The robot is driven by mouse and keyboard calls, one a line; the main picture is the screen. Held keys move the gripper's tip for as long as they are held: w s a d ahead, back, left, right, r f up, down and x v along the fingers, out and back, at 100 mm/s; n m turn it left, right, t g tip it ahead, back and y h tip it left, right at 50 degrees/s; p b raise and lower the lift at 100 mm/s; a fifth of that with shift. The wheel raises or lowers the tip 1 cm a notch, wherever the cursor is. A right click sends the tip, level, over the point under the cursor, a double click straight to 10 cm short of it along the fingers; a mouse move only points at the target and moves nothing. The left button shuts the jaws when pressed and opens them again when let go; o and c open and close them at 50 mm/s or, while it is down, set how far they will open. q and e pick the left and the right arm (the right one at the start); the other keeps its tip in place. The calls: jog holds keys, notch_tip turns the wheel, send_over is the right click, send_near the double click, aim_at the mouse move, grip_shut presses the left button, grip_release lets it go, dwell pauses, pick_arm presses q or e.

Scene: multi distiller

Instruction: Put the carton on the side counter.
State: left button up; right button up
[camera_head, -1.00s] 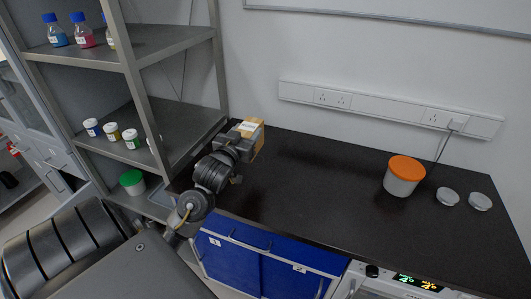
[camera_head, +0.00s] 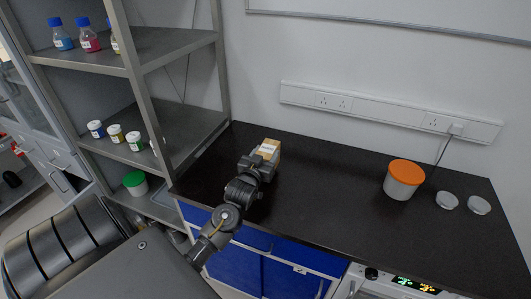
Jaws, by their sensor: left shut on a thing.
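A small brown carton (camera_head: 268,149) with a pale label is at the left part of the black side counter (camera_head: 330,190). My left gripper (camera_head: 262,160) is shut on the carton from the near side. The fingers are mostly hidden behind the wrist. The carton is over the counter top, low or at its surface; I cannot tell whether it touches. My right gripper is not in view.
A grey shelf rack (camera_head: 140,60) with bottles and small jars stands at the left. The counter's middle is clear.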

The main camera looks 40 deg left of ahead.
pick_arm(q)
jog(key=shift+f, duration=0.55)
jog(key=o, duration=1.2)
jog(key=shift+r, duration=0.45)
jog(key=shift+b+v, duration=1.1)
jog(key=shift+v, duration=4.95)
jog(key=shift+r, duration=0.15)
